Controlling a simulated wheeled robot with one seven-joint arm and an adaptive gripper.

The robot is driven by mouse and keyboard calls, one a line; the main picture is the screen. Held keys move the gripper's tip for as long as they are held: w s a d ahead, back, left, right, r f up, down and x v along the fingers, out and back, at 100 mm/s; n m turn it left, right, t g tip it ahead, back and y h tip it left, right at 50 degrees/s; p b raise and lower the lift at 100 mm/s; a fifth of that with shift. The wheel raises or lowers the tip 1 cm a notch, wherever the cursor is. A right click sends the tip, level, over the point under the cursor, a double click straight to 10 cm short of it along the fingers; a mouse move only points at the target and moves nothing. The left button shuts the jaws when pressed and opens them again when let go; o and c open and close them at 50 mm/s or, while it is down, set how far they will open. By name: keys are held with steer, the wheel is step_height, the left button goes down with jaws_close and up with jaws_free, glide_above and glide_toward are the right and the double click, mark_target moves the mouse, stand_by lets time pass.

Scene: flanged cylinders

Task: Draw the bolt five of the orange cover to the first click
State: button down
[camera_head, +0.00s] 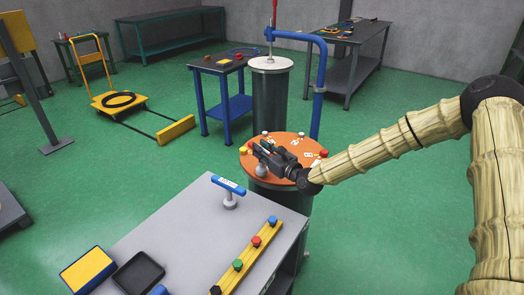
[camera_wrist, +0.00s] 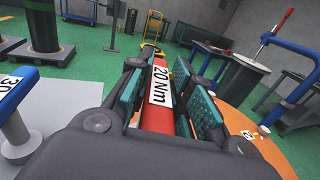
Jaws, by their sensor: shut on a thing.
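The orange cover (camera_head: 286,147) lies on top of a dark upright cylinder, with small numbered white labels and several coloured bolt heads around its rim. Which one is bolt five is too small to tell. My gripper (camera_head: 268,158) is over the near left part of the cover. It is shut on a red-handled torque tool (camera_wrist: 160,95) labelled "20 Nm", seen between the fingers in the wrist view. A grey rounded part (camera_head: 262,171) shows below the gripper; whether it sits on a bolt is hidden. Part of the cover also shows in the wrist view (camera_wrist: 275,150).
A blue-handled tool (camera_head: 229,186) stands on the grey bench (camera_head: 180,235), near a yellow rack (camera_head: 247,256) with coloured knobs. A black tray (camera_head: 138,272) and a yellow-blue box (camera_head: 88,269) lie left. A blue post (camera_head: 320,90) rises behind the cover.

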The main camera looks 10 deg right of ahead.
steer(key=shift+f+b, duration=0.85)
steer(key=shift+b, duration=0.1)
stand_by(0.7)
steer(key=shift+f+m+t+h, duration=0.1)
steer(key=shift+m+t+h, duration=0.45)
steer(key=shift+m+h, duration=0.9)
steer(key=shift+f+m+t+h, duration=0.1)
steer(key=shift+m+t+h, duration=0.6)
steer(key=shift+h, duration=1.25)
steer(key=shift+a+m+h, duration=0.1)
steer(key=shift+m+h, duration=0.2)
steer(key=shift+m, duration=0.05)
steer(key=shift+s+m+h, duration=0.1)
steer(key=shift+m+h, duration=0.2)
steer(key=shift+h, duration=0.2)
steer(key=shift+m+g+h, duration=0.25)
steer(key=shift+m+h, duration=0.45)
steer(key=shift+h, duration=0.4)
steer(key=shift+f+m+g+h, duration=0.1)
steer(key=shift+m+g+h, duration=0.35)
steer(key=shift+m+h, duration=0.8)
steer(key=shift+f+m+g+h, duration=0.1)
steer(key=shift+m+g+h, duration=0.45)
steer(key=shift+h, duration=1.2)
steer(key=shift+r+t+y, duration=0.1)
steer(key=shift+t+y, duration=0.2)
steer(key=shift+r, duration=0.15)
